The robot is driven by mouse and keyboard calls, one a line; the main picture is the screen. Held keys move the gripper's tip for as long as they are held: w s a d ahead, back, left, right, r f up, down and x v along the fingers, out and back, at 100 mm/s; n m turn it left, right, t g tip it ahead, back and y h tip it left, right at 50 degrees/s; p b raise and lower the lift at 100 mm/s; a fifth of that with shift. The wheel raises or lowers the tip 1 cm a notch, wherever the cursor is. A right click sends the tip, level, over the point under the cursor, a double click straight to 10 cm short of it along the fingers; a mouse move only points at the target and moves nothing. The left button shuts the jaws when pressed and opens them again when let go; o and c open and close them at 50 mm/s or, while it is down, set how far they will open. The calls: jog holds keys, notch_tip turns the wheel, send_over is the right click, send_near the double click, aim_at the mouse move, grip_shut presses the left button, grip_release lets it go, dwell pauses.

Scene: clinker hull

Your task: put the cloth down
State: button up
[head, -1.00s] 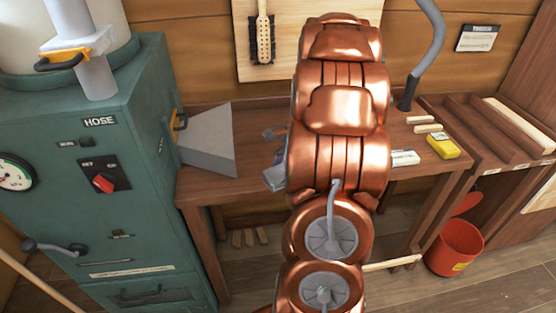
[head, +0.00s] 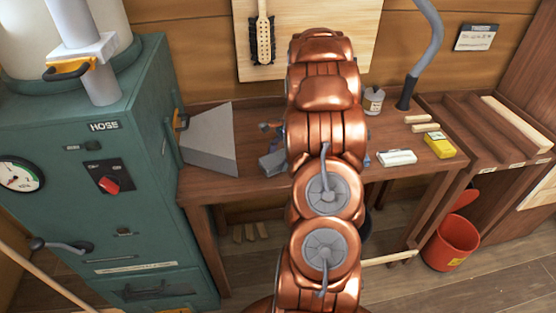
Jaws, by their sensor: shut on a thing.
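The cloth does not show in the head view; it may be hidden behind my copper arm, which covers the middle of the picture. My gripper is hidden behind the arm too, so neither its fingers nor what is in them can be seen. The arm reaches over the wooden workbench (head: 213,183). A grey-blue metal object (head: 272,163), partly covered, shows on the bench at the arm's left edge. A small bluish bit peeks out at the arm's right edge; I cannot tell what it is.
A green cabinet (head: 150,190) with a grey hood (head: 212,140) stands left. On the bench's right are a small jar (head: 373,101), a white block (head: 397,157), a yellow box (head: 439,146) and light wood strips (head: 425,128). A red bucket (head: 452,244) stands on the floor.

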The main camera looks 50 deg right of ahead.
jog(key=shift+f, duration=0.75)
jog(key=shift+f, duration=0.2)
jog(key=o, duration=1.2)
jog(key=b+v, duration=0.3)
jog(key=v, duration=0.9)
jog(key=shift+r, duration=0.2)
